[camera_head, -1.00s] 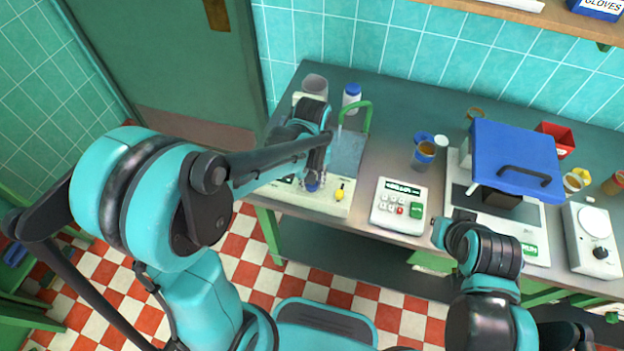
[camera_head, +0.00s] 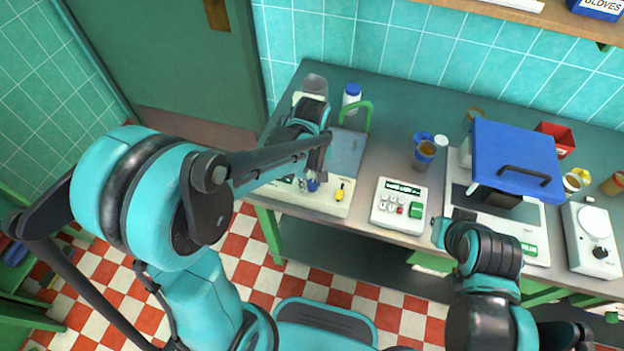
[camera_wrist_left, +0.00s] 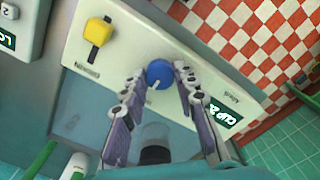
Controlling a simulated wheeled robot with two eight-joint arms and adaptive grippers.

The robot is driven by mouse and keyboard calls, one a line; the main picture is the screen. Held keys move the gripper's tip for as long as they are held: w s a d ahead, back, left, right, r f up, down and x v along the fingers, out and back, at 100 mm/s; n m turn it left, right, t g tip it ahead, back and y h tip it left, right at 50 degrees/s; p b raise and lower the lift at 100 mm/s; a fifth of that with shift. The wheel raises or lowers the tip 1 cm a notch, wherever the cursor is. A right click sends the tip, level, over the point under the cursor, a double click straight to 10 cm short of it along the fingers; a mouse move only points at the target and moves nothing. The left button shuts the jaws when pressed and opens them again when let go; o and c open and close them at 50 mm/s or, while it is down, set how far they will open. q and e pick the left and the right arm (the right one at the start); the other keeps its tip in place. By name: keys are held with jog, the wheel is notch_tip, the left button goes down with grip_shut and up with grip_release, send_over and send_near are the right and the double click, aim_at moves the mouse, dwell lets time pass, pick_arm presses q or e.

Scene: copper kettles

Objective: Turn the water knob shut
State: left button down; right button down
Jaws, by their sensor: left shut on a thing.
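The blue water knob (camera_wrist_left: 158,73) is round with a white pointer mark, on the front panel of a cream unit (camera_wrist_left: 190,45). It also shows in the head view (camera_head: 313,185), partly behind my gripper. My left gripper (camera_wrist_left: 160,84) is shut on the blue knob, with a finger on each side of it. In the head view the left gripper (camera_head: 318,172) reaches down to the front of the unit.
A green spout (camera_head: 367,112) rises behind a grey-blue basin (camera_head: 346,150). A keypad box (camera_head: 399,205) stands right of the unit. A blue-lidded machine (camera_head: 515,160) and several cups crowd the right side. The checkered floor in front is clear.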

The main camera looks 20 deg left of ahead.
pick_arm(q)
jog(key=c, duration=1.2)
grip_release()
jog(key=shift+o, duration=0.2)
notch_tip(320, 180, up, 12)
jog(key=m+t+b, duration=0.1)
jog(key=m+t, duration=0.3)
jog(key=m, duration=0.1)
send_near(312, 183)
jog(key=s+a+r, duration=0.3)
jog(key=s+m+t, duration=0.1)
jog(key=s+a+f+m+t, duration=0.1)
jog(key=s+f+m+t, duration=0.1)
jog(key=shift+s+a+f+m+b, duration=0.15)
jog(key=shift+a+m+b, duration=0.25)
